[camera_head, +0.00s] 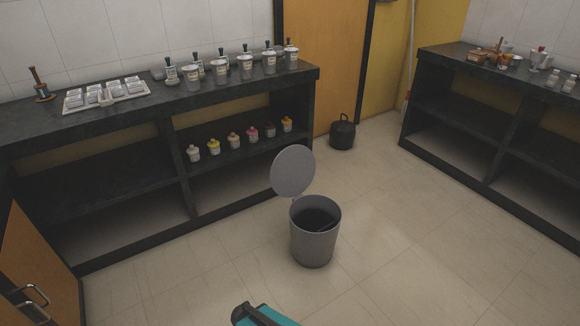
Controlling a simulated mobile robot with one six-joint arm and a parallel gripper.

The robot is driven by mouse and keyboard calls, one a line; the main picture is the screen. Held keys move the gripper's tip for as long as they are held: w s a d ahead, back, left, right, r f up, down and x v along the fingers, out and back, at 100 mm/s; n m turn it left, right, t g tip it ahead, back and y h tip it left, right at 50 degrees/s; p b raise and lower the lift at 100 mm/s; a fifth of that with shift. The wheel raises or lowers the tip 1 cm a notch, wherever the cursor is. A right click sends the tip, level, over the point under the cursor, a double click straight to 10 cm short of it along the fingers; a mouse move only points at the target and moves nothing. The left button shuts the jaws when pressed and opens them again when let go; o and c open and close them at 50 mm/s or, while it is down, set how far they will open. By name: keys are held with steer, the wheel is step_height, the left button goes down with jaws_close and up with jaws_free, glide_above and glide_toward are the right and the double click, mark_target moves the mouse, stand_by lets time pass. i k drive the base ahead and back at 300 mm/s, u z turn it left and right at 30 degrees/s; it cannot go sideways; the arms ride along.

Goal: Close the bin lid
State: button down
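A grey round bin (313,247) stands upright on the tiled floor near the middle of the view. Its round grey lid (293,171) is open, tilted up and back at the bin's far left rim. The bin's mouth is uncovered and its inside is dark; a thin dark shape shows in it, too unclear to name. My gripper is not in view. A teal and black shape shows at the bottom edge, cut off by the frame; I cannot tell what it is.
A dark bench (150,130) with bottles and a tray (107,95) runs behind the bin on the left. Another dark bench (480,120) stands at right. A black canister (342,133) sits by the orange door (325,60). Floor around the bin is clear.

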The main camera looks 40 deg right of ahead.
mark_target(292, 172)
steer(key=u, duration=0.05)
steer(key=i, duration=0.95)
steer(key=z, duration=0.05)
